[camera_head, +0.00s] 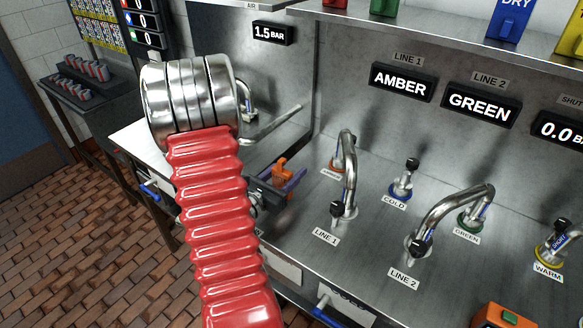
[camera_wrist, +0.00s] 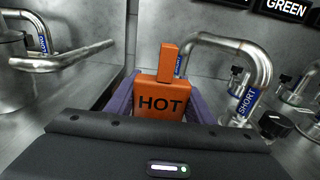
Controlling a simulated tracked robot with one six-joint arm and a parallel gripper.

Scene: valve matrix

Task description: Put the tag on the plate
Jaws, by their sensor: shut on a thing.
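An orange tag (camera_wrist: 160,92) with black "HOT" lettering and a narrower upright piece on top stands between the purple fingers of my gripper (camera_wrist: 160,106) in the wrist view. The fingers are shut on it. In the head view the orange tag (camera_head: 283,167) shows small, with my gripper (camera_head: 285,182) around its lower part. My gripper is at the left part of the steel bench, left of the LINE 1 spout. My red arm hides part of the bench there. I cannot tell which surface is the plate.
The LINE 1 pipe (camera_head: 349,165) stands right of my gripper, with the COLD valve (camera_head: 405,180) and LINE 2 pipe (camera_head: 445,212) farther right. A pipe (camera_wrist: 60,60) is on the left in the wrist view. An orange box (camera_head: 500,316) is at the front right.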

